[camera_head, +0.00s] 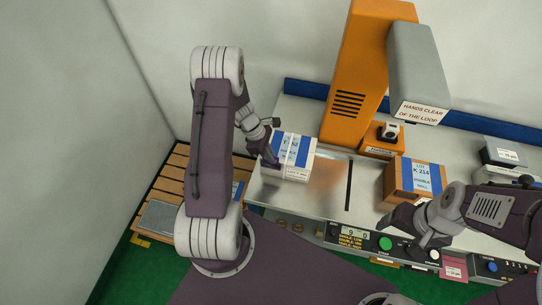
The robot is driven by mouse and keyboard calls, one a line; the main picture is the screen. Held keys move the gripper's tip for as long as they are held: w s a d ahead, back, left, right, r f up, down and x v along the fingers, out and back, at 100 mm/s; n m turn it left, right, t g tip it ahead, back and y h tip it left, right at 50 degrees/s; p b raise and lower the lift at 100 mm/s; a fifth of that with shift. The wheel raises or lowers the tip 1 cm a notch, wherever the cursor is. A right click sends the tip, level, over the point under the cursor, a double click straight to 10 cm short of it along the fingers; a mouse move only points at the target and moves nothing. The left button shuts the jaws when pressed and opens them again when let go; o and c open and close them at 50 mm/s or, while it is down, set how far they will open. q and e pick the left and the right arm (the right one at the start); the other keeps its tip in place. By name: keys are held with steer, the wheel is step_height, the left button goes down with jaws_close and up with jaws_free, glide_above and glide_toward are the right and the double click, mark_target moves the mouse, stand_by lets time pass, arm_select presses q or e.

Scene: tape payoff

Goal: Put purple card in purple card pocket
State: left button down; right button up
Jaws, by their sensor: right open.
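A pink-purple label or card (453,268) shows at the front of the bench, low at the right; I cannot tell whether it is the purple card or its pocket. My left gripper (272,157) is at the left end of the bench, beside a white box with blue stripes (299,172). A small dark purple shape there seems part of the gripper, and I cannot tell whether it touches the box or holds anything. My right gripper (428,251) is open over the front edge of the bench, left of the pink-purple label.
An orange machine with a grey head (419,75) stands over the metal bench top (326,187). A brown carton with blue tape (416,176) sits right of centre. A control panel with a green button (385,243) is on the front. A wooden slatted pallet (172,187) is at left.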

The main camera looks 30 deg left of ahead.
arm_select(q)
steer(key=c, duration=1.7)
jaws_free()
steer(key=shift+f, duration=0.1)
steer(key=shift+w, duration=0.1)
